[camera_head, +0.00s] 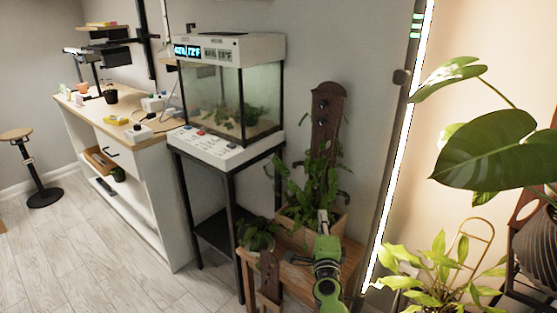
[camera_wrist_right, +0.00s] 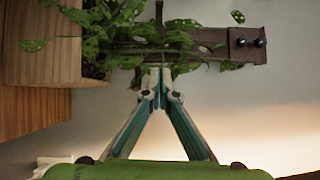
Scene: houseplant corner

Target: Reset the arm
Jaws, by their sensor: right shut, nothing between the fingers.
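My right gripper (camera_head: 323,218) reaches up from the bottom of the head view, in front of a potted plant (camera_head: 310,190) on a wooden stand. In the right wrist view, my right gripper (camera_wrist_right: 160,75) has its fingertips together with nothing between them. The plant's leaves (camera_wrist_right: 110,30) and a dark wooden stake (camera_wrist_right: 210,45) lie just beyond the tips; whether the tips touch a leaf I cannot tell. My left gripper is in neither view.
The wooden planter (camera_wrist_right: 40,45) sits on a wooden stand (camera_head: 325,255). A glass tank (camera_head: 230,100) on a black frame stands to the left. A lit vertical strip (camera_head: 400,150) and large-leaved plants (camera_head: 485,150) are on the right. Floor (camera_head: 120,240) is clear at lower left.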

